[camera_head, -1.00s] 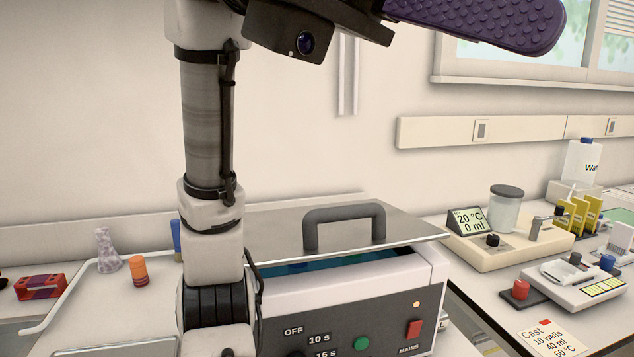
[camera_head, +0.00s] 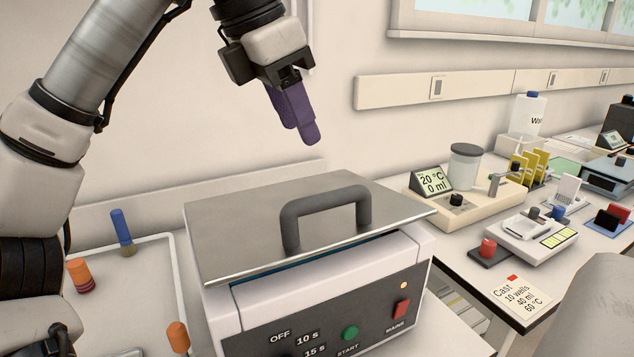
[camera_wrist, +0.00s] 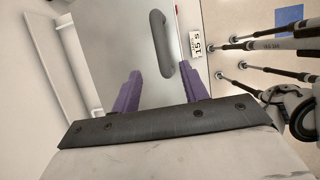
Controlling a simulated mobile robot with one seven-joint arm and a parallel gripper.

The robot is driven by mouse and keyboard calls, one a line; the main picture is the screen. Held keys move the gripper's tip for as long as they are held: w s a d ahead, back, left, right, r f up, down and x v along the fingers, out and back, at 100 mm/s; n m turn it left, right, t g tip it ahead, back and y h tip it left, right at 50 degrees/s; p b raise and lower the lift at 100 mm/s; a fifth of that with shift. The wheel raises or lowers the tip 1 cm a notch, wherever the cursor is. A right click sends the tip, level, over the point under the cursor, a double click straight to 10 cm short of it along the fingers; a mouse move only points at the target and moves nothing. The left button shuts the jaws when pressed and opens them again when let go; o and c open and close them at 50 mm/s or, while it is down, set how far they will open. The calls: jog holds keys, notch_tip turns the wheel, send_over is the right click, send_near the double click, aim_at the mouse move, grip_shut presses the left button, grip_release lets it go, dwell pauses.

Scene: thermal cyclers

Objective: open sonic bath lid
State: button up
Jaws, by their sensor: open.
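The sonic bath (camera_head: 325,300) is a white box with a dark front panel, a green button and a red switch. Its flat grey metal lid (camera_head: 235,240) lies on top, slightly askew, with a dark bluish gap under its front edge. A dark arched handle (camera_head: 325,202) stands on the lid. My gripper (camera_head: 305,125) has purple fingers and hangs above and behind the handle, apart from it. In the wrist view the two fingers (camera_wrist: 130,90) are spread and empty, with the lid and handle (camera_wrist: 160,45) beyond them.
A white tray rail with an orange-capped item (camera_head: 80,275) and a blue-topped brush (camera_head: 122,232) lies left of the bath. The wall is behind.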

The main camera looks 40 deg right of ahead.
aim_at(328, 193)
jog(key=p+x, duration=0.1)
jog(key=x, duration=1)
jog(key=shift+d+f, duration=0.2)
jog(key=shift+f, duration=0.1)
grip_shut()
